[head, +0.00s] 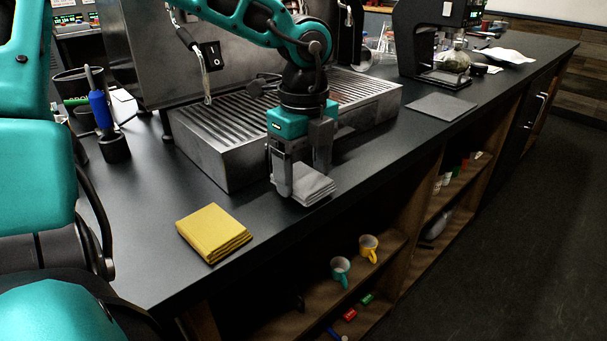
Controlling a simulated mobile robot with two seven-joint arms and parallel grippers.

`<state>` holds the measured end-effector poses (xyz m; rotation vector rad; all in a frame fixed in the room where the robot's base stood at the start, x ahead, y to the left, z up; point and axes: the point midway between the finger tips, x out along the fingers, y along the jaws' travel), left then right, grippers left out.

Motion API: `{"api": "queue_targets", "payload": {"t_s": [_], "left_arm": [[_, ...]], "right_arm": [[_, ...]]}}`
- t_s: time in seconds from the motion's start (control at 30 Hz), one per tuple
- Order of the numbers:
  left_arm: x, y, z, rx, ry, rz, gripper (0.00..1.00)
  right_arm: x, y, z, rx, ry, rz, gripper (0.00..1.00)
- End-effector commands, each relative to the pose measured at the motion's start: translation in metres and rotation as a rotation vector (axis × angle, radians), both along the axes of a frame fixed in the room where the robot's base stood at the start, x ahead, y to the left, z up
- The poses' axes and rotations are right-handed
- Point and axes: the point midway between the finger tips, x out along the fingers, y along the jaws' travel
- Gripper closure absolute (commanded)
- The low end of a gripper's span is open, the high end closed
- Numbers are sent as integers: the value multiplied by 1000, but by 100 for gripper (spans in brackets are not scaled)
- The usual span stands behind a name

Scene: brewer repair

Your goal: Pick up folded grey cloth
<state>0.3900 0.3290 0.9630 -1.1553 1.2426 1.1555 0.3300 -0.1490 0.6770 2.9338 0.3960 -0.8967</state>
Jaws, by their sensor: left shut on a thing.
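The folded grey cloth (312,186) is at the front edge of the dark counter, before the brewer's metal drip tray. My left gripper (303,180) points down at it and is shut on the cloth, with one finger in front of it and the other behind. Part of the cloth is hidden by the fingers. I cannot tell whether the cloth touches the counter or is slightly above it. My right gripper is not in view.
A folded yellow cloth (213,233) lies on the counter at left. The slatted drip tray (210,155) stands close behind my left gripper. A flat grey mat (441,107) lies to the right.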

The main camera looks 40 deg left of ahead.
Motion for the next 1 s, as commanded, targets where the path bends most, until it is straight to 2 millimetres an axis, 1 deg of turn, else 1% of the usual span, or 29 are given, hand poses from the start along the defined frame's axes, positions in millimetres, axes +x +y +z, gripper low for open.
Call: {"api": "queue_targets", "payload": {"t_s": [0.17,0.5,0.7,0.83,1.0], "left_arm": [[1,0,30,1,-5,-1,57],[1,0,115,2,-5,0,57],[1,0,156,2,-3,0,57],[1,0,173,1,-2,0,57],[0,0,187,0,-1,0,57]], "right_arm": [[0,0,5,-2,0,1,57],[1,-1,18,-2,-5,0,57],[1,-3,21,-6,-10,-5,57],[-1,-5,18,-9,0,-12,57],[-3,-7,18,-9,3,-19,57]]}}
